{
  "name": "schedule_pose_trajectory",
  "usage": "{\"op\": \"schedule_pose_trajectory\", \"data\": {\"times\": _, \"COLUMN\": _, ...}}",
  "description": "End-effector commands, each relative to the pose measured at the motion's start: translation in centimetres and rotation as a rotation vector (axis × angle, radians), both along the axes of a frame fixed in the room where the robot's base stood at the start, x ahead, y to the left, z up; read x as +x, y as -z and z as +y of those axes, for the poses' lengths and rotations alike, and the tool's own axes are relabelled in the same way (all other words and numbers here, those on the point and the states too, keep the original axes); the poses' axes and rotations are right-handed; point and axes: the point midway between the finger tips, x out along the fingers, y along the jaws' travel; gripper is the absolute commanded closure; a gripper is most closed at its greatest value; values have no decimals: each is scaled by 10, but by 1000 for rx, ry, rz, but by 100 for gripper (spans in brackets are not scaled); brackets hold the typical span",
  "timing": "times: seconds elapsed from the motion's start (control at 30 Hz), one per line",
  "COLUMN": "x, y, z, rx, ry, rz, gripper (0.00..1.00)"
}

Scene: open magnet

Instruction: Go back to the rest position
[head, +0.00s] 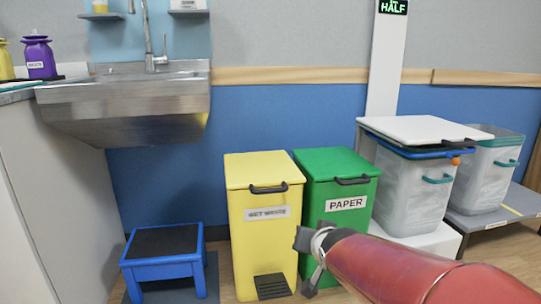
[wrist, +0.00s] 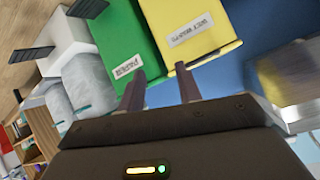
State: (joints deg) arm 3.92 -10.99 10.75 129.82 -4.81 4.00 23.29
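My gripper (head: 309,262) is at the end of my red arm, in front of the yellow and green bins in the head view. In the wrist view its two fingers (wrist: 160,92) stand apart with nothing between them. The yellow bin (head: 265,240), labelled as wet waste, and the green bin (head: 318,205), labelled PAPER, both have closed lids. The wrist view is turned over and shows the yellow bin (wrist: 210,55) and the green bin (wrist: 128,50) beyond the fingers.
A steel sink (head: 130,105) hangs on the wall at left. A blue step stool (head: 165,262) stands below it. A clear bin (head: 405,190) with a white lid (head: 415,130) and another clear bin (head: 487,175) stand at right. Purple and yellow bottles stand on the left counter.

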Motion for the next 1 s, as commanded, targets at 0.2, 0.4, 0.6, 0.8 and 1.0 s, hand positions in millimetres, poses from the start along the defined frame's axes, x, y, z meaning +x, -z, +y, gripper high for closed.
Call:
{"op": "schedule_pose_trajectory", "data": {"times": 0.2, "x": -116, "y": 7, "z": -38, "rx": -153, "ry": -12, "rz": 232, "gripper": 66}}
{"op": "schedule_pose_trajectory", "data": {"times": 0.4, "x": -194, "y": 22, "z": -52, "rx": -199, "ry": -68, "rz": 392, "gripper": 66}}
{"op": "schedule_pose_trajectory", "data": {"times": 0.6, "x": -242, "y": 12, "z": -57, "rx": -212, "ry": -126, "rz": 493, "gripper": 66}}
{"op": "schedule_pose_trajectory", "data": {"times": 0.8, "x": -241, "y": -33, "z": -57, "rx": -211, "ry": -124, "rz": 493, "gripper": 66}}
{"op": "schedule_pose_trajectory", "data": {"times": 1.0, "x": -240, "y": -81, "z": -57, "rx": -211, "ry": -122, "rz": 492, "gripper": 66}}
